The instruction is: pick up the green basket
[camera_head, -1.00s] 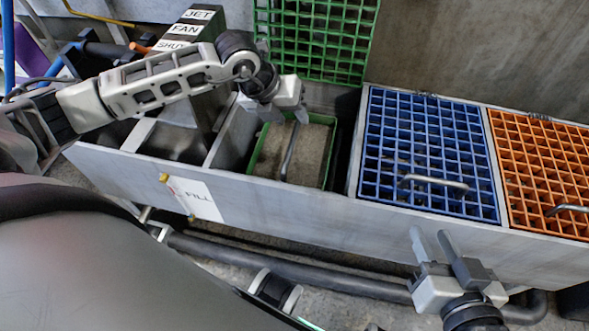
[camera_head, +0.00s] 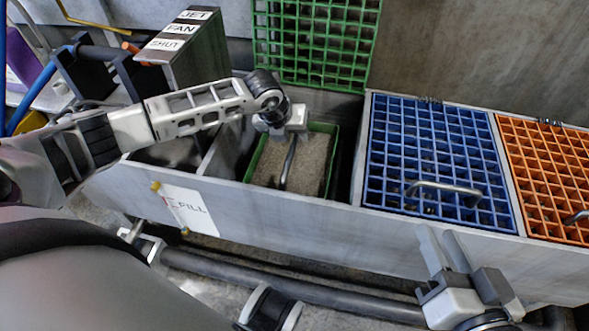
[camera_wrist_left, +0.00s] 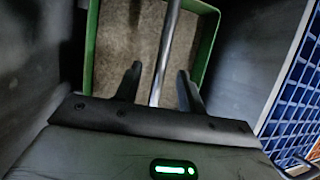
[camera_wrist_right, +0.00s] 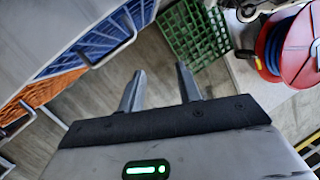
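The green basket (camera_head: 331,158) sits in an open compartment of the grey trough, filled with grey-brown grainy material, with a metal bar handle (camera_head: 288,165) across it. My left gripper (camera_head: 288,132) is over the basket's far part. In the left wrist view my left gripper (camera_wrist_left: 158,80) has its fingers apart, one on each side of the handle (camera_wrist_left: 165,50), with the basket's green rim (camera_wrist_left: 91,45) around them. I cannot tell whether the fingertips reach down to the handle's height. My right gripper (camera_head: 443,245) is open and empty in front of the trough, below the blue grid lid.
A raised green grid lid (camera_head: 315,40) stands behind the basket. Blue (camera_head: 430,150) and orange (camera_head: 550,170) grid lids cover the compartments to the right. A labelled box (camera_head: 185,50) stands back left.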

